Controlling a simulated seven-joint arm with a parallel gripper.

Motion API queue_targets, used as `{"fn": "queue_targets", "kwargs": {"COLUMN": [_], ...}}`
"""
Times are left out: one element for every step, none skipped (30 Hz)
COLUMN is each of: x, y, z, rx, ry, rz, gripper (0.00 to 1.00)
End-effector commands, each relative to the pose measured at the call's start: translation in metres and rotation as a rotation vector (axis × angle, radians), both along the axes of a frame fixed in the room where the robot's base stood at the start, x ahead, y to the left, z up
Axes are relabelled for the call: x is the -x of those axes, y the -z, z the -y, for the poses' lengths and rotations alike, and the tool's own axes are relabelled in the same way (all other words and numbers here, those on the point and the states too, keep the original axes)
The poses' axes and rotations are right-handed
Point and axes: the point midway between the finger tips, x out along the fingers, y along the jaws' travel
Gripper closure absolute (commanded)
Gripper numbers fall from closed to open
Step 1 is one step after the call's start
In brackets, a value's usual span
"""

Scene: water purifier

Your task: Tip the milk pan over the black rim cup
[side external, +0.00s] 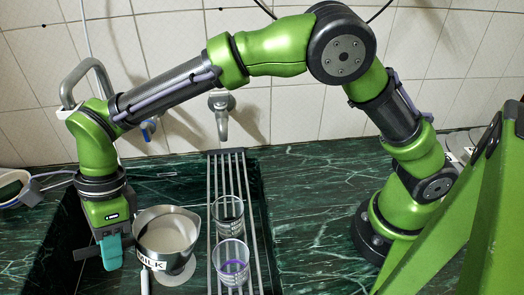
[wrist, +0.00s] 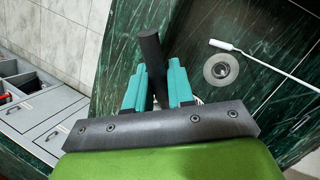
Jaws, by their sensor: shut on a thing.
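The milk pan (side external: 154,236) is a metal pan with a MILK label and white contents, seen in the side external view at the left over the sink. It looks roughly level. My gripper (side external: 110,251) has teal fingers shut on its dark handle (side external: 88,254), left of the pan body. In the wrist view the fingers (wrist: 157,85) clamp the black handle (wrist: 150,50); the pan body is hidden there. Two clear cups stand on the rack right of the pan. The farther cup (side external: 228,211) shows a dark band and appears to be the black rim cup.
The nearer cup (side external: 232,254) has a purple band. The slatted rack (side external: 254,215) spans the sink. A round drain (wrist: 221,70) and a white stick (wrist: 265,65) lie below. A faucet (side external: 222,115) stands behind the rack. The green counter (side external: 300,215) to the right is clear.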

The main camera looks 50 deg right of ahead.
Motion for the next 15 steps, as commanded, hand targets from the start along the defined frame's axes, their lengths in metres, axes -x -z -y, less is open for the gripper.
{"fn": "queue_targets", "kwargs": {"x": [0.0,0.0001,0.0002,0.0003,0.0003,0.0004,0.0004,0.0005,0.0007,0.0007,0.0007,0.0008,0.0009,0.001,0.001], "y": [-0.0019,-0.0022,-0.0027,-0.0031,-0.0034,-0.0038,-0.0041,-0.0044,-0.0048,-0.0052,-0.0056,-0.0061,-0.0065,-0.0069,-0.0075], "z": [0.0006,0.001,0.0015,0.0018,0.0021,0.0026,0.0029,0.0032,0.0036,0.0037,0.0039,0.0042,0.0045,0.0048,0.0052], "rx": [-0.006,-0.008,-0.01,-0.013,-0.014,-0.017,-0.019,-0.021,-0.024,-0.027,-0.029,-0.032,-0.034,-0.036,-0.039], "ry": [0.0,0.001,0.0,0.001,0.002,0.001,0.001,0.002,0.001,0.002,0.001,0.002,0.001,0.001,0.001], "rz": [0.002,0.003,0.003,0.004,0.005,0.005,0.006,0.006,0.007,0.007,0.008,0.009,0.009,0.01,0.011], "gripper": [1.0,1.0,1.0,1.0,1.0,1.0,1.0,1.0,1.0,1.0,1.0,1.0,1.0,1.0,1.0]}}
